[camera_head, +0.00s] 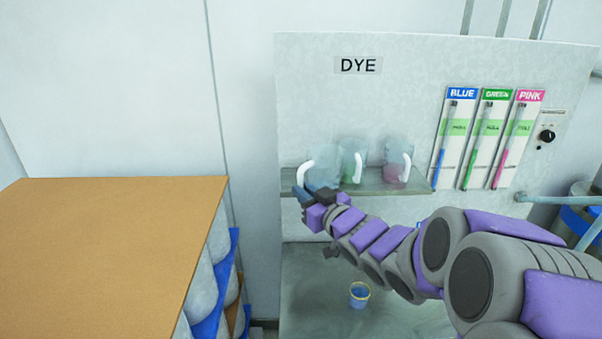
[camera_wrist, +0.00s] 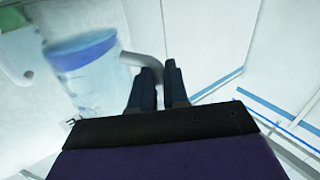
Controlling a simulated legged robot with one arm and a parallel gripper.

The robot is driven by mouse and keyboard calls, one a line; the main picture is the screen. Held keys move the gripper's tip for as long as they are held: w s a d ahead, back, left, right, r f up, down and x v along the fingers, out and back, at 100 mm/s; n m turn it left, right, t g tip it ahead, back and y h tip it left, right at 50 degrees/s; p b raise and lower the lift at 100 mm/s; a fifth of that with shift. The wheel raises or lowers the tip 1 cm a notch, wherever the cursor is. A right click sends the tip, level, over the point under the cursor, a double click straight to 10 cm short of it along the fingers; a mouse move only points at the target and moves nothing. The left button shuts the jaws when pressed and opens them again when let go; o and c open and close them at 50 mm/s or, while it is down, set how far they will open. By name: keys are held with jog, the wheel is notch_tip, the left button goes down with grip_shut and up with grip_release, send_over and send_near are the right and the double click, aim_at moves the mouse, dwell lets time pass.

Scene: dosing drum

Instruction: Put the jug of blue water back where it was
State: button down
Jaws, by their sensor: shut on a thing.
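The jug of blue water (camera_head: 325,172) is at the left end of the wall shelf (camera_head: 420,186), its white handle facing left. In the wrist view the clear jug (camera_wrist: 90,80) with a blue band fills the left side, and its grey-looking handle reaches between my fingers. My gripper (camera_head: 306,192) is shut on that handle; the fingertips also show in the wrist view (camera_wrist: 158,70). My gripper hides the jug's base, so I cannot tell whether it touches the shelf.
A jug with green liquid (camera_head: 352,165) stands close to the right, and a jug with pink liquid (camera_head: 398,160) farther right. A small blue cup (camera_head: 359,295) is on the lower surface. A brown-topped stack (camera_head: 110,225) is at the left.

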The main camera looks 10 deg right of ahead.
jog(key=w, duration=0.5)
jog(key=w+f+b, duration=0.1)
jog(key=w, duration=0.4)
jog(key=w+b, duration=0.1)
jog(key=w, duration=0.4)
jog(key=shift+w+a+f, duration=0.1)
jog(key=shift+w+f, duration=0.2)
jog(key=shift+w, duration=0.05)
jog(key=shift+a+f+b, duration=0.3)
jog(key=shift+f+b, duration=0.1)
notch_tip(320, 180, down, 3)
jog(key=shift+a+r+b, duration=0.1)
jog(key=shift+r+b, duration=0.05)
jog(key=shift+b, duration=0.6)
jog(key=shift+d+r, duration=0.1)
jog(key=shift+d, duration=0.2)
jog(key=c, duration=1.1)
grip_release()
jog(key=shift+a, duration=0.15)
